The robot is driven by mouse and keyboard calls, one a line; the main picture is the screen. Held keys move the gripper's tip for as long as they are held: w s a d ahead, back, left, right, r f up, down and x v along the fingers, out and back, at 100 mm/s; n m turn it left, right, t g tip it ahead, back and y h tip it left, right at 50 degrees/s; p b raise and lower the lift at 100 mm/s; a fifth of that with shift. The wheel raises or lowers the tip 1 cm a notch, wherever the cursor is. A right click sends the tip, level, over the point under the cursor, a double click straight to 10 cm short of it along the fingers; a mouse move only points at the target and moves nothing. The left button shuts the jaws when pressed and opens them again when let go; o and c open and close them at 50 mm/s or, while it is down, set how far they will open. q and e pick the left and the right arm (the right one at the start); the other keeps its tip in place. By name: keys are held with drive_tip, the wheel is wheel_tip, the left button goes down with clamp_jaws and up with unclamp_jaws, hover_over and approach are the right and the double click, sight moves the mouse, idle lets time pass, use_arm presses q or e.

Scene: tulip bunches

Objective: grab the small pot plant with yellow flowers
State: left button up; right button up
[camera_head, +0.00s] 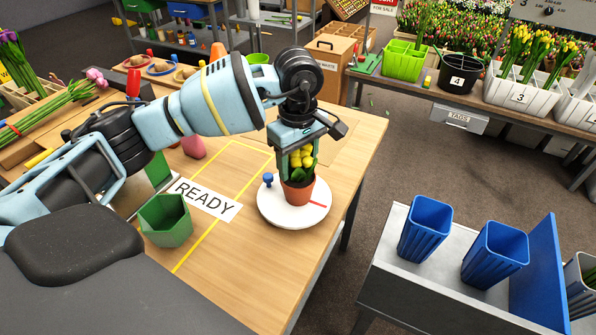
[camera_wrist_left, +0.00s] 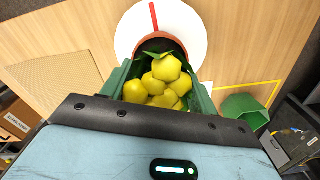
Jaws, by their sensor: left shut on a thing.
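The small pot plant has a terracotta pot (camera_head: 297,193) with yellow flowers (camera_head: 301,156) and green leaves. It stands upright on a round white disc (camera_head: 273,214) at the table's right side. My left gripper (camera_head: 299,172) comes down from above and is shut on the plant, its green fingers on either side of the flowers. In the left wrist view the yellow flowers (camera_wrist_left: 160,80) fill the space between the fingers, and the pot rim (camera_wrist_left: 163,41) shows beyond them. Where the fingertips touch is partly hidden. My right gripper is not in view.
A green hexagonal pot (camera_head: 166,221) stands left of the disc, near the READY sign (camera_head: 206,199). A small blue knob (camera_head: 268,180) sits at the disc's left edge. Two blue buckets (camera_head: 426,228) stand on a separate grey bench at right. Bare wood lies in front of the disc.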

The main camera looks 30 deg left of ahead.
use_arm(q)
drive_tip(key=shift+r, duration=0.15)
drive_tip(key=r, duration=0.3)
drive_tip(key=shift+s+r, duration=0.15)
drive_tip(key=shift+s, duration=0.1)
drive_tip(key=s+a+r+b, duration=0.1)
drive_tip(key=s, duration=1.4)
drive_tip(key=shift+s+a+r+b, duration=0.2)
drive_tip(key=shift+s+a+b, duration=0.05)
drive_tip(key=shift+b, duration=0.05)
